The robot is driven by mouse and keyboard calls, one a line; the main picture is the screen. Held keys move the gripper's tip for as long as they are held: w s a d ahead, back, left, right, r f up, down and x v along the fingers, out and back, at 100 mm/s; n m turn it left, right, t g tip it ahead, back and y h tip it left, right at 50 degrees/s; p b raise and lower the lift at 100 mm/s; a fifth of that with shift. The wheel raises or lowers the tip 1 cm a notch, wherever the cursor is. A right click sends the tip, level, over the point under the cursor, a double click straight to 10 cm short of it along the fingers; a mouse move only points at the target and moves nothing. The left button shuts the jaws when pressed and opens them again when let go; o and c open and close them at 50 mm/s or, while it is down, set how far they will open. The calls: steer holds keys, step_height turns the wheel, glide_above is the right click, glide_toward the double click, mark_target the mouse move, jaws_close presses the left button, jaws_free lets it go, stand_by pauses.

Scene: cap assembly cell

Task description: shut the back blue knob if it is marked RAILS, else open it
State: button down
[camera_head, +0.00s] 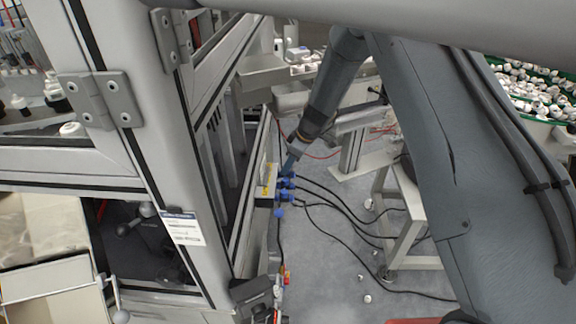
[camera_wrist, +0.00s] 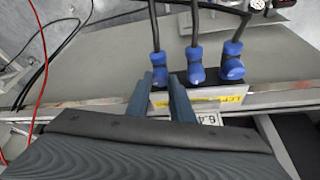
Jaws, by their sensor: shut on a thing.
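Three blue knob-like pieces with black cables stand in a row on a pale box in the wrist view: a left one (camera_wrist: 159,70), a middle one (camera_wrist: 196,67) and a right one (camera_wrist: 231,62). My gripper (camera_wrist: 165,84) has one finger on each side of the left one's lower end and is shut on it. In the head view my gripper (camera_head: 290,165) reaches down to the far end of the blue row (camera_head: 284,190). A yellow label (camera_wrist: 229,98) is on the box; its lettering is too small to read surely. No RAILS mark is legible.
A grey machine frame post (camera_head: 165,150) stands left of the box. Black cables (camera_head: 340,215) run right over the floor towards a pale stand (camera_head: 410,240). A white label (camera_wrist: 208,118) shows below the box.

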steer(key=shift+a+f+m+t+b, duration=0.1)
steer(key=shift+m+t+b, duration=0.2)
steer(key=shift+m+b, duration=0.65)
steer(key=shift+s+m+t+b, duration=0.1)
steer(key=shift+m+t+b, duration=0.2)
steer(key=shift+m, duration=0.35)
steer(key=c, duration=1.6)
jaws_free()
steer(key=shift+o, duration=0.2)
